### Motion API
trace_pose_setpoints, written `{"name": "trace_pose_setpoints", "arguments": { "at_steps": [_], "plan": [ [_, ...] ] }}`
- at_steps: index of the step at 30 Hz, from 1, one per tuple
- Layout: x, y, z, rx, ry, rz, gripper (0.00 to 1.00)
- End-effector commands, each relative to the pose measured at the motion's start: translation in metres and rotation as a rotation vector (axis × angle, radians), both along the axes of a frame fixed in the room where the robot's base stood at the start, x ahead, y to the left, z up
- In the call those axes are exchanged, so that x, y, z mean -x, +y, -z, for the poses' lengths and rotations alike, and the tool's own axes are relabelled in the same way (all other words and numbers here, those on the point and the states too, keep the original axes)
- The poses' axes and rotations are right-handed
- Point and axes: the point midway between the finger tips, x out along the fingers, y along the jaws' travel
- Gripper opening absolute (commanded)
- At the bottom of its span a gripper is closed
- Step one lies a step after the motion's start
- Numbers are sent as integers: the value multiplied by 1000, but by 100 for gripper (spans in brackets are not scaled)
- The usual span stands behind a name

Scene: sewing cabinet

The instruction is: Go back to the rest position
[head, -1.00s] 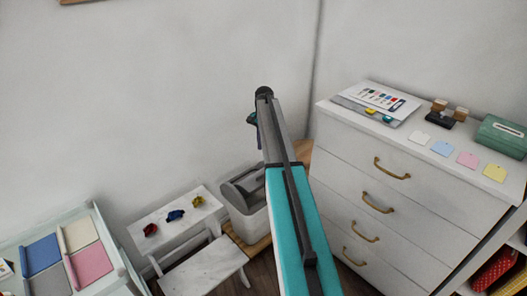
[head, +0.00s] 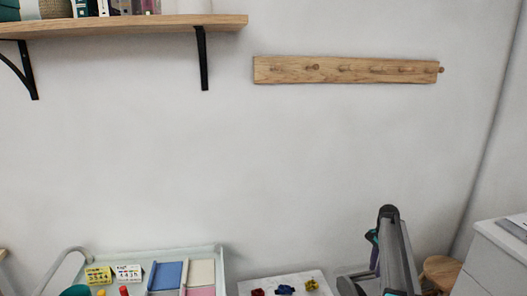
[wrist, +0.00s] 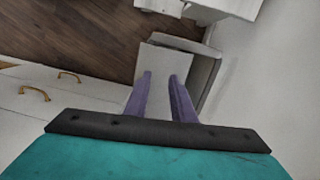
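In the wrist view my gripper (wrist: 161,82) shows two purple fingers that stand apart with nothing between them. Beyond the fingers is a pale grey bin (wrist: 206,72) on the floor, with its light top seen between and above the fingertips. In the head view my raised arm is at the lower right, and a small purple part of my gripper (head: 374,252) shows beside it. The rest of the gripper is hidden there.
A white drawer cabinet (head: 492,262) stands at the right edge. A white table (head: 262,280) with small coloured items and a pale tray (head: 223,262) are at the bottom. A wooden peg rail (head: 340,70) and shelf (head: 150,24) are on the wall. A round stool (head: 440,268) is beside my arm.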

Motion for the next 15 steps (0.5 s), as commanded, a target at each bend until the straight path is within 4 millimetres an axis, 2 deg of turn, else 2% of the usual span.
{"name": "trace_pose_setpoints", "arguments": {
  "at_steps": [1,3,8,15],
  "plan": [
    [9,19,19,-9,24,-17,23],
    [20,39,42,-19,52,-37,23],
    [51,84,90,-39,114,-80,23],
    [109,144,154,-64,195,-162,23]
  ]
}}
